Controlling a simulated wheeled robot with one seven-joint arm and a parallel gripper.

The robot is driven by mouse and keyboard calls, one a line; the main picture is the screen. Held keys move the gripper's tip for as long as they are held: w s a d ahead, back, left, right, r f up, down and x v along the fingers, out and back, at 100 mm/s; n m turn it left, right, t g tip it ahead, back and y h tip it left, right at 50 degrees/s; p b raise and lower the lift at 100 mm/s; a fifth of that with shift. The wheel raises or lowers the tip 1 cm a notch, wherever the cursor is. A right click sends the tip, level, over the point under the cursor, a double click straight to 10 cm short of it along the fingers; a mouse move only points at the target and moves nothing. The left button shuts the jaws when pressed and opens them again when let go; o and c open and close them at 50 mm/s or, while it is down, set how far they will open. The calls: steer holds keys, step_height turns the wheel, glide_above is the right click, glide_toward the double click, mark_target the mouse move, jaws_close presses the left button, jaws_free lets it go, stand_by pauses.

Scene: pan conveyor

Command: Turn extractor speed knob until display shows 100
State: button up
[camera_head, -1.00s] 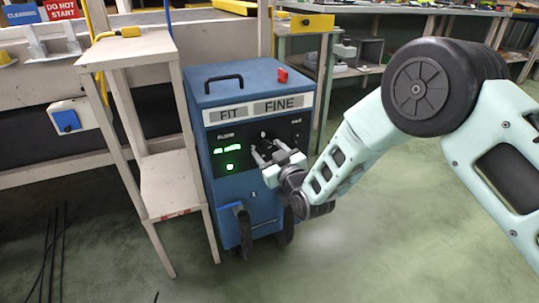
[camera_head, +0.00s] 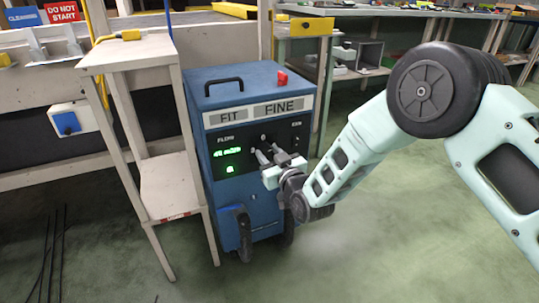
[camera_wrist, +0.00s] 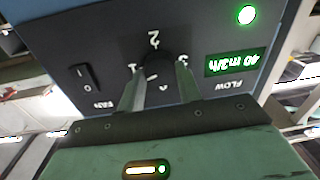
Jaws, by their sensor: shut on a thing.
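The blue extractor (camera_head: 235,88) stands upright on the floor with a black front panel marked FLOW and FAN. Its green display (camera_head: 227,152) is small in the head view. In the wrist view, upside down, the display (camera_wrist: 235,62) reads 40 m3/h. The dark speed knob (camera_wrist: 156,72) sits mid-panel with numbers around it, a 2 clearly seen. My gripper (camera_head: 263,153) reaches the panel from the right. In the wrist view my gripper (camera_wrist: 159,72) has one finger on each side of the knob, shut on it. The fingers hide the knob's sides, and its pointer is hard to read.
A black fan rocker switch (camera_wrist: 84,77) and a lit green lamp (camera_wrist: 246,14) are on the same panel. A wooden stand (camera_head: 165,185) is close at the extractor's left. A workbench (camera_head: 375,72) stands behind at right. The green floor at right is open.

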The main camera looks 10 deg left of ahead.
steer(key=m, duration=0.6)
steer(key=shift+f, duration=0.1)
steer(key=m+t, duration=0.1)
steer(key=m, duration=0.5)
steer(key=shift+m, duration=0.4)
steer(key=o, duration=1)
steer(key=shift+d, duration=0.1)
steer(key=p+v, duration=0.5)
steer(key=v, duration=1.2)
steer(key=shift+s, duration=0.25)
